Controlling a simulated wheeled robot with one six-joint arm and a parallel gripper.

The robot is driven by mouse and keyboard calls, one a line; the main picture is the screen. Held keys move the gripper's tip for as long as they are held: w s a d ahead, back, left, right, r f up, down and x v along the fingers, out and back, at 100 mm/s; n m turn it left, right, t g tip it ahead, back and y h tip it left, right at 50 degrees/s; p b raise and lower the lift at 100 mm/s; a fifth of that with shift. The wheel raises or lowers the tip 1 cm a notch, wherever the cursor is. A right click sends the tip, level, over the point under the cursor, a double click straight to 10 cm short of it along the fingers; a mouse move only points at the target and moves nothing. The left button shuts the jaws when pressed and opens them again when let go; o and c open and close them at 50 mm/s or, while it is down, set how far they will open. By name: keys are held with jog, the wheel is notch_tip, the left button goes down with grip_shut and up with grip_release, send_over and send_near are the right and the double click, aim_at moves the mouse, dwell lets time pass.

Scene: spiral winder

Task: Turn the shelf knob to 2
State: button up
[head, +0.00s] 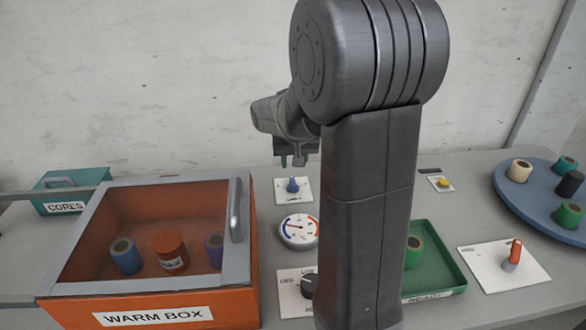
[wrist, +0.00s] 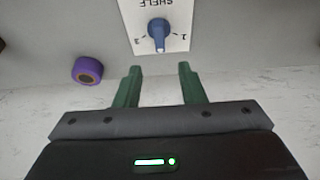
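The shelf knob is blue and stands on a white plate, in the head view (head: 292,185) and upside down in the wrist view (wrist: 159,32). Its plate (wrist: 178,12) reads SHELF. In the wrist view its narrow end points down toward my fingers, between a mark at left, too small to read surely, and a 1 at right. Any mark under the pointer is hidden. My gripper (wrist: 160,67) is open and empty, its green fingertips just short of the knob and to either side of its line. In the head view my gripper (head: 292,160) hangs above and behind the knob.
An orange warm box (head: 235,288) with cores stands left. A round gauge (head: 298,231) and a black knob (head: 309,286) lie in front of the shelf knob. A purple core (wrist: 87,70) lies beside the plate. A green tray (head: 450,270) and red lever (head: 514,252) are right.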

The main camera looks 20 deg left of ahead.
aim_at(292, 178)
jog(key=v, duration=0.4)
jog(key=shift+s+r, duration=0.1)
jog(key=shift+r, duration=0.2)
jog(key=shift+f, duration=0.1)
jog(key=b+x, duration=0.1)
jog(key=x, duration=1.2)
jog(key=shift+f+b, duration=0.35)
jog(key=shift+f, duration=0.05)
jog(key=shift+r, duration=0.15)
